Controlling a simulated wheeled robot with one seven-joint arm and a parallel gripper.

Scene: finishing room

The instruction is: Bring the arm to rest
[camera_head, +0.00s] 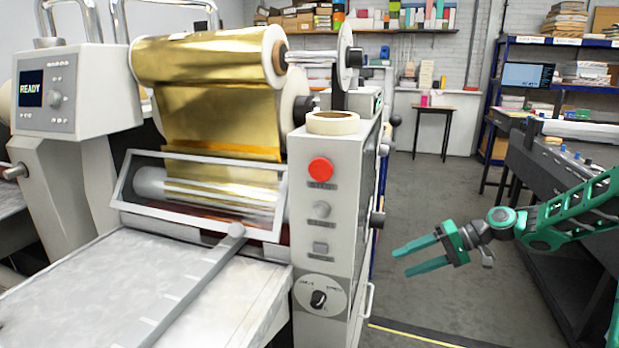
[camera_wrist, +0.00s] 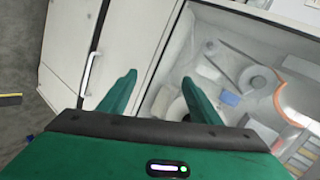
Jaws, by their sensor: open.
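My gripper (camera_head: 402,260) is at the right in the head view, held in the air to the right of the foil machine (camera_head: 341,230). Its two green fingers are apart with nothing between them, and they point left toward the machine's side. In the wrist view my gripper (camera_wrist: 158,90) shows both fingers spread and empty. Beyond the fingers are a pale cabinet side with a handle (camera_wrist: 92,72) and an open bin (camera_wrist: 160,78) with mixed items in it. My green arm reaches in from the right edge of the head view.
The machine carries a gold foil roll (camera_head: 205,58), a tape roll (camera_head: 332,123) and a red button (camera_head: 321,169). A dark bench (camera_head: 570,170) stands at the right. A small table (camera_head: 436,108) is at the back. The grey floor (camera_head: 430,200) between them is clear.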

